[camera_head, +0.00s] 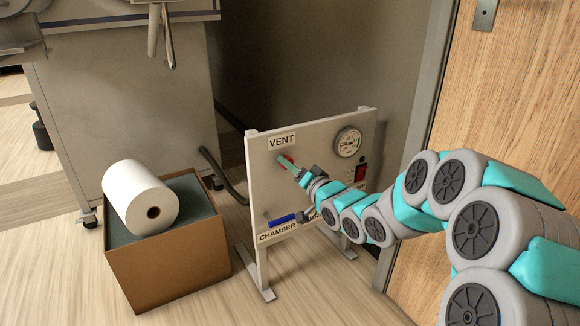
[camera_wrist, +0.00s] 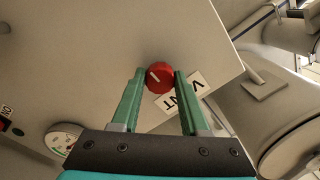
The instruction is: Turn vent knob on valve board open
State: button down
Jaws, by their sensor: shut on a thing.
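The valve board (camera_head: 262,190) is a pale upright panel on feet. The red vent knob (camera_wrist: 159,77) is at the tips of my gripper's fingers in the wrist view, with a white pointer line on its face. In the head view a bit of the red knob (camera_head: 289,159) shows under the VENT label (camera_head: 281,141). The label also shows in the wrist view (camera_wrist: 185,97), beside the right finger. My gripper (camera_wrist: 158,80) is shut on the knob, one green finger on each side. In the head view my gripper (camera_head: 285,161) reaches the board from the right and hides most of the knob.
The board also carries a gauge (camera_head: 348,142), a red switch (camera_head: 361,172) and a blue handle (camera_head: 282,219) above the CHAMBER label (camera_head: 277,232). A cardboard box (camera_head: 168,262) with a white roll (camera_head: 140,196) stands left. A wooden door (camera_head: 515,90) is at right.

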jog(key=shift+n, duration=0.3)
jog(key=shift+n+h+b, duration=0.4)
jog(key=shift+n+b, duration=1.6)
jog(key=shift+n, duration=6.1)
jog(key=shift+c, duration=2.1)
grip_release()
